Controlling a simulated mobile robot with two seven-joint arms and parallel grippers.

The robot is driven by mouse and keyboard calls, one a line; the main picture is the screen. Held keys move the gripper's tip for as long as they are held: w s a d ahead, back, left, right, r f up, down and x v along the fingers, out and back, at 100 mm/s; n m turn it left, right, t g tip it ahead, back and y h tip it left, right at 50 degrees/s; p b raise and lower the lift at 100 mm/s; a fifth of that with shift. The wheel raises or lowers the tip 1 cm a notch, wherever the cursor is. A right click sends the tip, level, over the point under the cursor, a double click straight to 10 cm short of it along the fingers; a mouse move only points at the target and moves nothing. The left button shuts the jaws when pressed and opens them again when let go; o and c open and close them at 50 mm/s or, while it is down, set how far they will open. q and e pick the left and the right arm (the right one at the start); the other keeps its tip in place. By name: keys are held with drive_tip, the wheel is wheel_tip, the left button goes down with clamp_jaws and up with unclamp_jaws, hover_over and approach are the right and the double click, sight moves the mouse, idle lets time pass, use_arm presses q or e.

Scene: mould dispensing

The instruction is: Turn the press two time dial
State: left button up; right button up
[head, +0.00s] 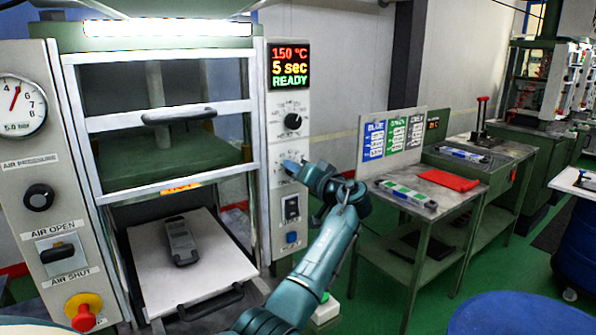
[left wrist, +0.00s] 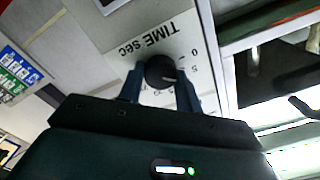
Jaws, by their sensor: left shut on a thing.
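The press two time dial (left wrist: 160,71) is a round black knob on a pale panel, under the label "TIME sec" in the left wrist view, where the picture is turned over. My left gripper (left wrist: 160,88) has its two blue fingers on either side of the knob, shut on it. In the head view the left gripper (head: 291,166) reaches the front panel and hides the time dial. The display (head: 290,66) above reads 150 °C, 5 sec and READY. My right gripper is not in view.
Another black dial (head: 293,121) sits above the gripper. The press has a guard with a handle (head: 178,115) and a pulled-out plate (head: 205,280) bearing a grey mould (head: 181,241). A side table (head: 440,190) stands right. Blue drums stand at lower right.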

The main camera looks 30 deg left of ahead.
use_arm(q)
drive_tip(key=shift+f+m+p, duration=0.15)
drive_tip(key=shift+m+p, duration=0.95)
drive_tip(key=shift+m, duration=2.85)
drive_tip(key=shift+f+m+p, duration=0.15)
drive_tip(key=shift+m+p, duration=0.95)
drive_tip(key=shift+m, duration=3.15)
drive_tip(key=o, duration=1)
drive_tip(key=shift+c, duration=0.2)
drive_tip(key=b+v, duration=0.3)
drive_tip(key=v, duration=1)
drive_tip(key=shift+d, duration=0.15)
